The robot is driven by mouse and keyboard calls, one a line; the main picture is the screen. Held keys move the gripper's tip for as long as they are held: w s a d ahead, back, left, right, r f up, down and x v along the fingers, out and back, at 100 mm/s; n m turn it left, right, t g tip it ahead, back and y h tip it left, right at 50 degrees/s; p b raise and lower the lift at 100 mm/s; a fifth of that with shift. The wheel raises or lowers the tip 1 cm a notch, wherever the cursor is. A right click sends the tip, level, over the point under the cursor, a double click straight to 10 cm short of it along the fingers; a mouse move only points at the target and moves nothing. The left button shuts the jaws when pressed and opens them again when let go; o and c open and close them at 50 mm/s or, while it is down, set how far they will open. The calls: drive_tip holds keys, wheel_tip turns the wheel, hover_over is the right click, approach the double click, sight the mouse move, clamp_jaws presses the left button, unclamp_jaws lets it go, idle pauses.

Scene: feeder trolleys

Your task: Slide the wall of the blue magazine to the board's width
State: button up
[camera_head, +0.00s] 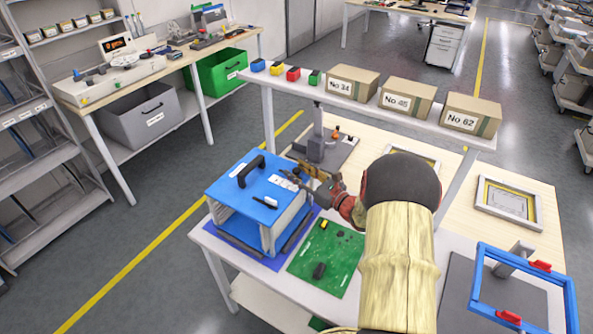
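The blue magazine (232,190) stands on a blue mat at the left end of the worktable. It has a blue top with a black handle, an open front and pale side walls. Its right side wall (288,226) faces the green circuit board (345,246), which lies flat just to the right with a black part on it. My gripper (296,178) is at the magazine's upper right back edge, seen from behind. Its fingers are small and partly overlap the magazine's outline; I cannot tell whether they touch it or are closed.
A shelf above the table carries small coloured blocks and boxes marked No 34 (352,84), No 45 and No 62. A grey stand (316,146) is behind the gripper. A blue frame with red clamps (571,300) stands at right. My arm hides the table's middle.

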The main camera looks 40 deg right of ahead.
drive_tip(key=s, duration=1.1)
drive_tip(key=shift+s+d, duration=0.15)
drive_tip(key=shift+d, duration=0.25)
